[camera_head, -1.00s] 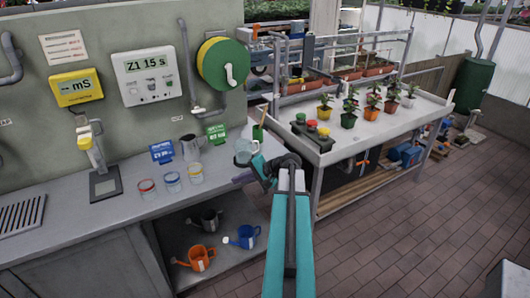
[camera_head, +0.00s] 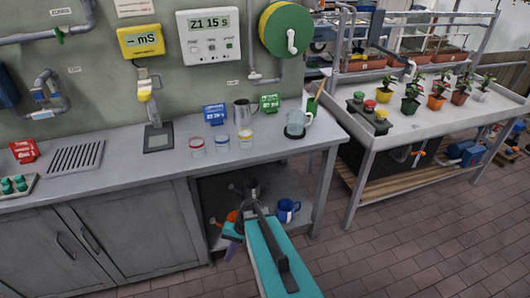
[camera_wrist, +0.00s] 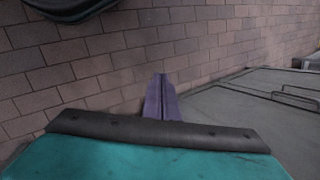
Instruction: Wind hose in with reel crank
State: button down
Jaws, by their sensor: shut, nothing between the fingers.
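The hose reel (camera_head: 286,30), a green drum with a yellow edge, hangs on the wall at the top, right of the middle in the head view. Its white crank (camera_head: 291,41) sits on the drum's front face. I cannot make out a loose length of hose. My gripper (camera_head: 231,247) is low in front of the open shelf under the counter, well below and left of the reel. In the wrist view its purple fingers (camera_wrist: 161,95) are together and empty, above the brick floor. The reel is not in the wrist view.
The counter (camera_head: 105,160) holds several jars, a metal jug (camera_head: 243,112) and a glass pitcher (camera_head: 297,122). Watering cans stand on the shelf below, partly hidden by my arm. A plant bench (camera_head: 420,130) stands at right. The brick floor in front is clear.

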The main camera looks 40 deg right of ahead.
jog(key=s+a+f+n+g+h+b, duration=0.1)
jog(key=s+a+f+n+g+h, duration=0.1)
jog(key=s, duration=0.8)
jog(key=s+a+f+n+g+h+b, duration=0.1)
jog(key=s+a+f+n+g+h, duration=0.2)
jog(key=s+a+f+n, duration=0.3)
jog(key=s+a+f+g, duration=0.1)
jog(key=s+a+f, duration=0.2)
jog(key=s+f, duration=0.2)
jog(key=shift+s+b, duration=0.25)
jog(key=shift+b, duration=0.15)
jog(key=shift+a, duration=0.15)
